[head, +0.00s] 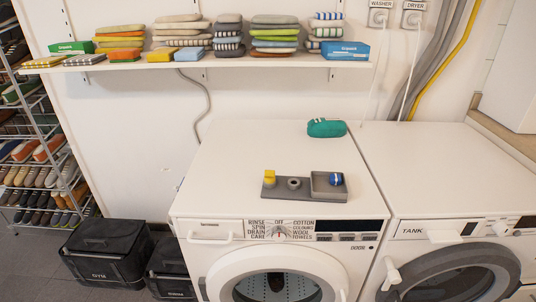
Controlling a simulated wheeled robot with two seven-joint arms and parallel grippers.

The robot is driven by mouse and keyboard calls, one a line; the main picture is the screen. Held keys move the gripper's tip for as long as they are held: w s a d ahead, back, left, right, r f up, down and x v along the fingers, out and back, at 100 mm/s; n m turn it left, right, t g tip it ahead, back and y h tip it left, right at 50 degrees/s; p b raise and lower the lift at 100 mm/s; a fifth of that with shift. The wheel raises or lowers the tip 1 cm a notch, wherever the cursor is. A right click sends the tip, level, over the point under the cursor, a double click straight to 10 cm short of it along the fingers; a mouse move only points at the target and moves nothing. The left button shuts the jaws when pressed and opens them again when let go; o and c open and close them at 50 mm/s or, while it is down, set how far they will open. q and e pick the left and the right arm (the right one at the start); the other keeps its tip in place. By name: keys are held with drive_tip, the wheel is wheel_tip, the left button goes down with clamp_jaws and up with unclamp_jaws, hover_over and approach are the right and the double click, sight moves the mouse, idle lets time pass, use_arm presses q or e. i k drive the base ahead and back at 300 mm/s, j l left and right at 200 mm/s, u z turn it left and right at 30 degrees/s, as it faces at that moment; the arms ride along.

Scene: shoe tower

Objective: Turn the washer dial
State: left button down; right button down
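The washer (225,165) is the white front-loading machine in the middle of the head view. Its dial (280,232) is a round knob on the front control panel, with printed words around it such as RINSE, SPIN, DRAIN, OFF, COTTON and WOOL. The exact setting of the dial is too small to read. A dark display (350,226) and several small buttons lie to the right of the dial. The round door (225,273) below looks shut, and its lower part is cut off by the picture's edge. Neither of my grippers shows in this view.
A grey tray (270,191) with a yellow item and a blue ball, and a green pouch (326,128), are on the washer top. A dryer (420,160) stands at the right. A shelf (230,62) with folded stacks hangs above. Black crates (108,250) stand on the left floor.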

sight(279, 232)
drive_tip(key=k+j+z, duration=0.2)
drive_tip(key=j, duration=0.25)
drive_tip(key=j+z, duration=0.15)
drive_tip(key=j, duration=0.35)
drive_tip(key=k+j+z, duration=0.2)
drive_tip(key=j, duration=0.2)
drive_tip(key=i, duration=0.1)
